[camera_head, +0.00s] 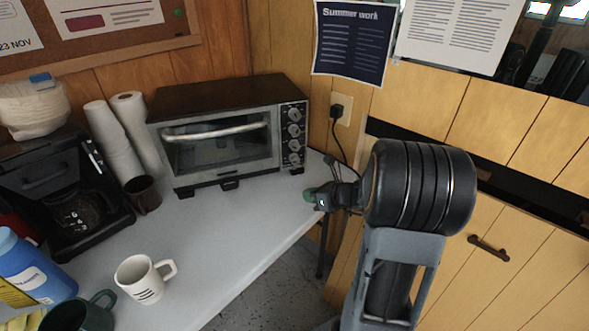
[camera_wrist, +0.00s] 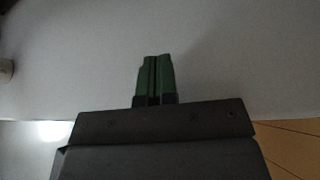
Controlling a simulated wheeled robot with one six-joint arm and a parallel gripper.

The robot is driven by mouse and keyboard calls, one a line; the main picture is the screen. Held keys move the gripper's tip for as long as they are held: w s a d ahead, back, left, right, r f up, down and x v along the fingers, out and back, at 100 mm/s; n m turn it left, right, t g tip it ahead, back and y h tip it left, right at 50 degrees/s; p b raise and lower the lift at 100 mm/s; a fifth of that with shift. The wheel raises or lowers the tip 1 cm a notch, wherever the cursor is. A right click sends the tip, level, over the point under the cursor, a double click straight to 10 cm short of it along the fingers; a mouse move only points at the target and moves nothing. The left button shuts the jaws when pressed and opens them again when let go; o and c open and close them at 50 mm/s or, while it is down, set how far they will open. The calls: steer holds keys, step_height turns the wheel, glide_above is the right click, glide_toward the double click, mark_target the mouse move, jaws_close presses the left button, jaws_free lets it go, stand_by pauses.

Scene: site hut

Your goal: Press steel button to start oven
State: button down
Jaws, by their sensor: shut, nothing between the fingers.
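The toaster oven (camera_head: 222,165) stands at the back of the white table in the head view, silver in front with a dark top and a glass door. Its control panel (camera_head: 293,138) on the right side of the front carries several round steel knobs in a column. A separate steel button is too small to make out. My gripper (camera_head: 310,196) is at the table's right edge, in front of and below the control panel, apart from the oven. In the wrist view its green fingers (camera_wrist: 155,78) are shut together with nothing between them, over the bare tabletop. The oven is not in the wrist view.
The white table (camera_head: 225,232) is clear in front of the oven. A white mug (camera_head: 142,279), a dark green mug (camera_head: 82,314), a brown cup (camera_head: 143,193), paper rolls and a black coffee maker (camera_head: 62,190) stand left. A wall socket with a plug (camera_head: 338,111) is right of the oven.

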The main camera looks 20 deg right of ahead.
mark_target(300, 185)
steer(key=shift+w, duration=0.15)
steer(key=shift+w+d, duration=0.2)
steer(key=shift+w, duration=1.95)
steer(key=shift+w+d, duration=0.15)
steer(key=shift+w, duration=1.95)
steer(key=shift+w, duration=0.15)
steer(key=shift+w+p, duration=0.3)
steer(key=shift+w, duration=0.35)
steer(key=shift+s, duration=0.8)
steer(key=shift+s+a, duration=0.2)
steer(key=shift+s, duration=2.3)
